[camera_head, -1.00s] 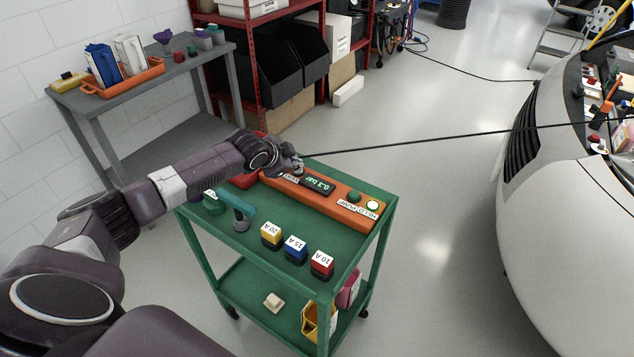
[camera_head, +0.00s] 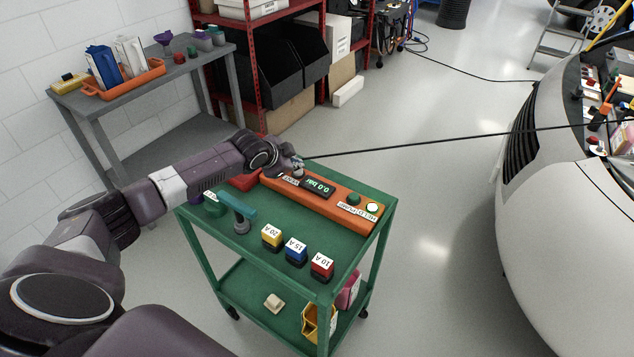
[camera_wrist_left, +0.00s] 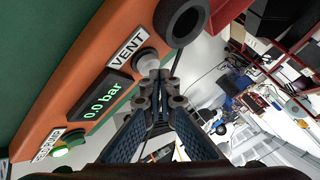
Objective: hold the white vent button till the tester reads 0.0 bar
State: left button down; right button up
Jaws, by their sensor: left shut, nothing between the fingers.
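The orange tester (camera_head: 335,203) lies along the back of the green cart's top. Its display (camera_head: 318,188) reads 0.0 bar in green, and also in the left wrist view (camera_wrist_left: 101,102). The white vent button (camera_wrist_left: 148,60) stands beside the VENT label (camera_wrist_left: 127,50). My left gripper (camera_wrist_left: 158,78) is shut and empty, with its fingertips at the button. They cover part of it, and I cannot tell for certain whether they press it. In the head view the left gripper (camera_head: 298,168) is over the tester's far left end. My right gripper is not in view.
Yellow, blue and red fuse blocks (camera_head: 296,250) and a teal-handled tool (camera_head: 238,212) sit on the cart top (camera_head: 335,235). A black line runs from near the tester to the white vehicle (camera_head: 560,190). A grey bench (camera_head: 115,95) stands at the left. The floor between cart and vehicle is clear.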

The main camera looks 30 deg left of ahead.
pick_arm(q)
jog(key=shift+r, duration=0.45)
jog(key=shift+r, duration=0.1)
notch_tip(320, 180, up, 5)
jog(key=p, duration=0.5)
jog(key=shift+f, duration=0.2)
